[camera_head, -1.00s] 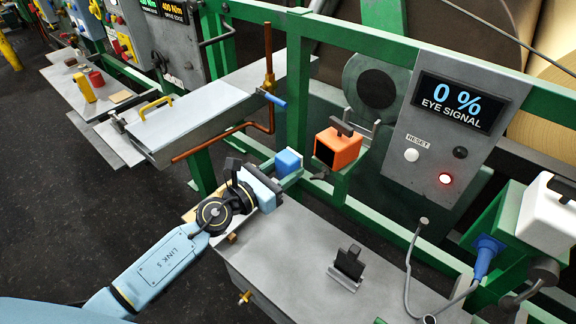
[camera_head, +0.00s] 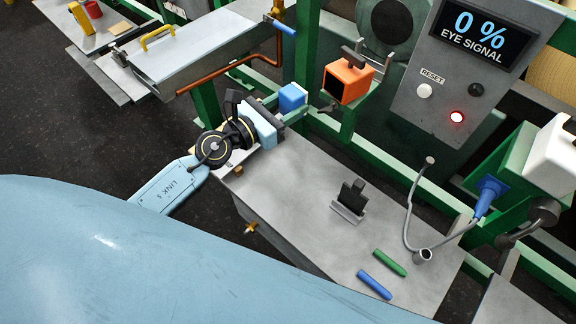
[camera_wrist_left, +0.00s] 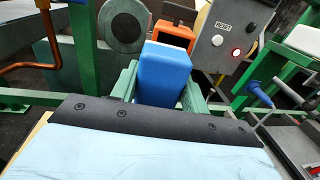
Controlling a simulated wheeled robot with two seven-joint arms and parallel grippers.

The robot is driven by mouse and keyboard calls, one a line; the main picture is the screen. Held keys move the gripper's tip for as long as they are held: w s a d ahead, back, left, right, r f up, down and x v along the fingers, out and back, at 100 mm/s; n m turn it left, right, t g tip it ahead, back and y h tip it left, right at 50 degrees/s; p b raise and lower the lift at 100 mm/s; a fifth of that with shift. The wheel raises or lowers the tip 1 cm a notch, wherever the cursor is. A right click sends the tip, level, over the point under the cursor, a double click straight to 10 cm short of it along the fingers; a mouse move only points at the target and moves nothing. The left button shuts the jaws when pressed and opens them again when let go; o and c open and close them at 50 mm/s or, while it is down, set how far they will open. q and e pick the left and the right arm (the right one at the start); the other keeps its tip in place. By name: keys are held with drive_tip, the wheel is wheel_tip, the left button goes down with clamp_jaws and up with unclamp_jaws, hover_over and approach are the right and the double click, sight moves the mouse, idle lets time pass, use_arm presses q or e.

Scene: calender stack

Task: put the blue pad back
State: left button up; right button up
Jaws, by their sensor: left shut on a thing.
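In the left wrist view the blue pad (camera_wrist_left: 165,72) stands out ahead of the pale blue hand, between the fingers. Its underside is hidden. I cannot tell whether it touches anything but the gripper. My right gripper is not in view.
The orange box (camera_head: 348,80) sits on a green bracket close to the pad. The grey table (camera_head: 300,190) holds a black clip-like stand (camera_head: 350,199), a green stick (camera_head: 390,262) and a blue stick (camera_head: 375,284). A panel (camera_head: 445,90) reads 0 % EYE SIGNAL with a red lamp lit.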

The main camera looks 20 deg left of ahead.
use_arm(q)
drive_tip(key=s+d+f+m+g+h+b, duration=0.1)
drive_tip(key=d+f+m+g+h+b, duration=0.1)
drive_tip(key=d+m+g+h+b, duration=0.4)
drive_tip(key=m+g+y+b, duration=0.9)
drive_tip(key=m+y, duration=0.5)
drive_tip(key=m, duration=0.6)
hover_over(280, 195)
wheel_tip(280, 195, down, 12)
drive_tip(key=shift+g, duration=0.4)
wheel_tip(280, 195, down, 10)
drive_tip(key=shift+s+r, duration=0.1)
drive_tip(key=o, duration=0.9)
